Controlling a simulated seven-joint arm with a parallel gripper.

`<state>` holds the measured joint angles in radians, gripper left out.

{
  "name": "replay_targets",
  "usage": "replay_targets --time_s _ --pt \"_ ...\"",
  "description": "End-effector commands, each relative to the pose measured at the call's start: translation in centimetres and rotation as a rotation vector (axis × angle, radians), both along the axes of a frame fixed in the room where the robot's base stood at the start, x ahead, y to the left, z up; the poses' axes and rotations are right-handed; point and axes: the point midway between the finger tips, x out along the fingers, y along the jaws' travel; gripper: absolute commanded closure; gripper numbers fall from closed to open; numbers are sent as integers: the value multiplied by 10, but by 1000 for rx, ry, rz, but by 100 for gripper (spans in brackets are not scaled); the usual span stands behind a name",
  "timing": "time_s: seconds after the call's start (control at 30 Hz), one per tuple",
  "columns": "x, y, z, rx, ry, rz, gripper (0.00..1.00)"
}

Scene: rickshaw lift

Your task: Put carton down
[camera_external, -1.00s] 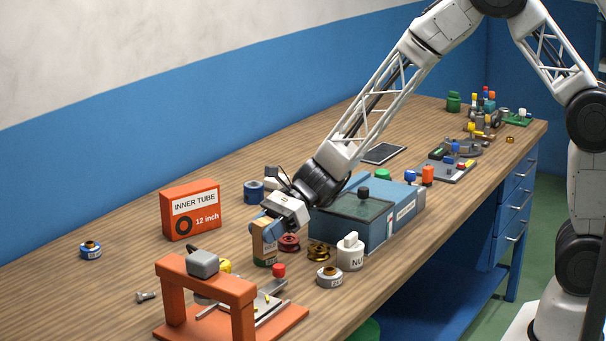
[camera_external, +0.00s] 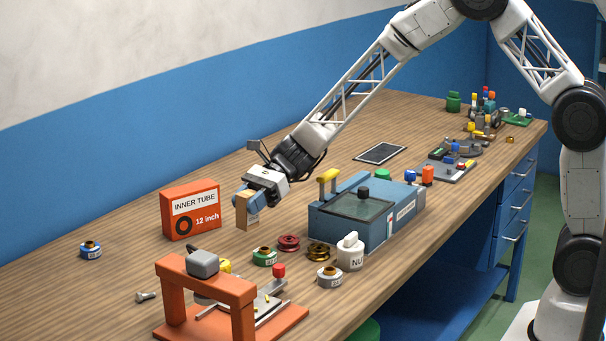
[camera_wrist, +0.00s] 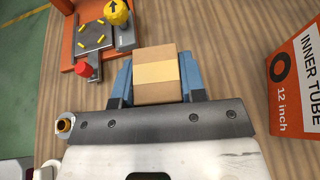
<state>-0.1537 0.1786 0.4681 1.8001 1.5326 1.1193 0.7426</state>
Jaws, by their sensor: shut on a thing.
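The carton (camera_external: 241,210) is a small brown box with a lighter tape band. My gripper (camera_external: 247,201) is shut on it, and the carton appears held above the table, just right of the orange inner tube box. In the wrist view the carton (camera_wrist: 156,75) sits between the two blue fingers of my gripper (camera_wrist: 157,82). The carton's underside and the gap below it are hard to judge.
The orange inner tube box (camera_external: 190,210) stands close by on the left. Green (camera_external: 265,257), red (camera_external: 289,243) and brass (camera_external: 318,252) spools lie to the right, before a blue case (camera_external: 360,215). An orange press frame (camera_external: 243,313) stands in front.

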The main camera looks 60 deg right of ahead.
Motion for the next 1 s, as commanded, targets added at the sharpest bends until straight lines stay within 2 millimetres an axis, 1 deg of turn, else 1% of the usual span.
replay_targets --time_s 0.03,0.2,0.3,0.4,0.53,0.83,1.0 --pt "13 -10 3 -1 -1 13 86" --pt "43 -39 14 -10 3 69 86" --pt "55 -53 19 -17 7 91 86" --pt "63 -62 21 -23 11 107 86" --pt "66 -67 22 -27 13 116 86" --pt "66 -67 22 -27 14 117 86" --pt "66 -67 14 -27 15 116 86"
